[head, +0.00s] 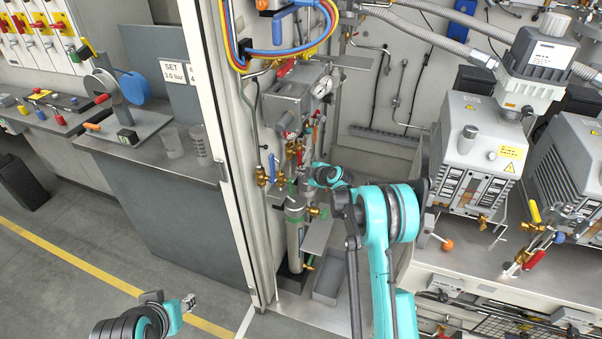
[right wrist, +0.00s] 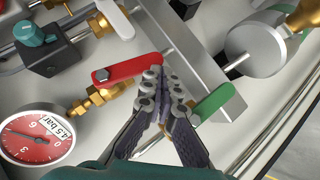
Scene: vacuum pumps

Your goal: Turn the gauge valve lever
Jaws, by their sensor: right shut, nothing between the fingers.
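A red lever (right wrist: 128,68) sits on a brass valve (right wrist: 92,102) in the right wrist view. A round pressure gauge (right wrist: 36,136) with a red face is at lower left of that valve. My right gripper (right wrist: 158,78) is shut and empty. Its fingertips are at the right end of the red lever and cover part of it; I cannot tell whether they touch. In the head view my right gripper (head: 300,176) is among the fittings of the pump panel. My left gripper (head: 188,303) is far off at lower left, too small to tell its jaws.
A green lever (right wrist: 214,102) lies just right of the right fingers. A white lever (right wrist: 115,18) and a black block with a teal knob (right wrist: 30,35) are above. A silver cylinder (right wrist: 252,45) is at upper right. In the head view, a cabinet post (head: 225,150) stands left of the panel.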

